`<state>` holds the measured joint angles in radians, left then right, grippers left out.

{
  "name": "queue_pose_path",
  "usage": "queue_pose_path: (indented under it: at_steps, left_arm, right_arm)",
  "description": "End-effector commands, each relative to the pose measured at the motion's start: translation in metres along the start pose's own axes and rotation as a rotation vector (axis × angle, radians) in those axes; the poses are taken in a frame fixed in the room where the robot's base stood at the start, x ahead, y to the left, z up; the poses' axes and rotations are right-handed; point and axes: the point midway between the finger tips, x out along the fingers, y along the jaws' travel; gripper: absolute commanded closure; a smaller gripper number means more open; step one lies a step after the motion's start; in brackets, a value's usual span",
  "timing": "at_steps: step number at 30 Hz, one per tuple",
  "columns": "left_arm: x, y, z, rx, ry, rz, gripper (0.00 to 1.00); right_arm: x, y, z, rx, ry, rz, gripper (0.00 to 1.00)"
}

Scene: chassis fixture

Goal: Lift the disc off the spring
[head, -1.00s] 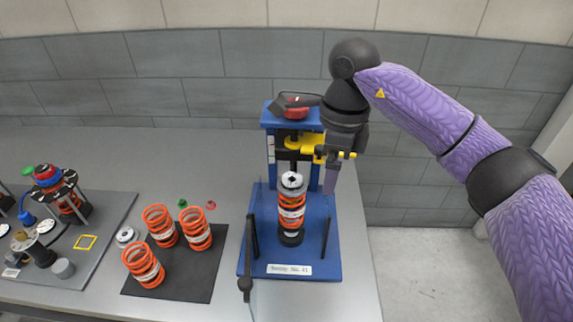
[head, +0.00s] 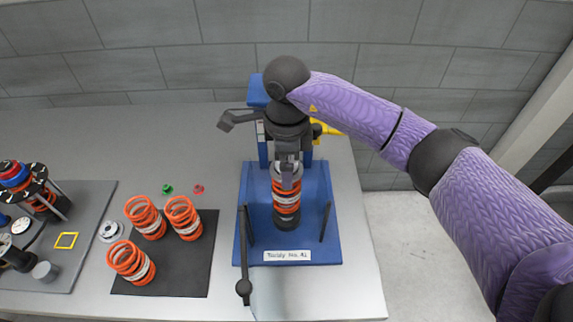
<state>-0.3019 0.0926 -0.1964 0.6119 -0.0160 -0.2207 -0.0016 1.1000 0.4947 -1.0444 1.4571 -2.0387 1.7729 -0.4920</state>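The orange spring (head: 287,197) with a white band stands upright on a black base in the blue press stand (head: 320,228). A light grey disc (head: 277,171) shows only in part at the top of the spring, behind my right gripper. My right gripper (head: 288,180) points down directly over the spring, with a greyish finger in front of the spring's top. I cannot tell whether its fingers touch or grip the disc, as the far side is hidden. My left gripper is not in view.
Several loose orange springs (head: 132,262) stand on a dark mat (head: 190,275) to the left. A small silver ring (head: 110,231) and green (head: 167,189) and red (head: 198,189) bits lie nearby. A black lever (head: 243,250) stands at the stand's front left.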

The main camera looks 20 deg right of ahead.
Motion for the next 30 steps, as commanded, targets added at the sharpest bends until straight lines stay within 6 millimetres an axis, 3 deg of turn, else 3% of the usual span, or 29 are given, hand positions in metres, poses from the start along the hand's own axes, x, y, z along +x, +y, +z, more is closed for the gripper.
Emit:
queue_pose_path:
  at_steps: [3, 14, 22, 30]
  left_arm:
    - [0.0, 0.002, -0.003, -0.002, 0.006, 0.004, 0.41]
    - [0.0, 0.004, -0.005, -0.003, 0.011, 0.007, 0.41]
    - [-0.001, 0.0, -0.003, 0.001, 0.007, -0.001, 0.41]
    - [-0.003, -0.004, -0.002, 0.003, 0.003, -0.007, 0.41]
  right_arm:
    - [0.0, 0.0, 0.0, 0.0, 0.0, 0.0, 0.02]
    - [-0.001, 0.0, 0.0, 0.0, -0.001, 0.0, 0.78]
    - [-0.01, -0.001, 0.0, -0.001, -0.003, -0.002, 0.78]
    - [-0.079, -0.001, 0.0, 0.0, -0.002, -0.003, 0.78]
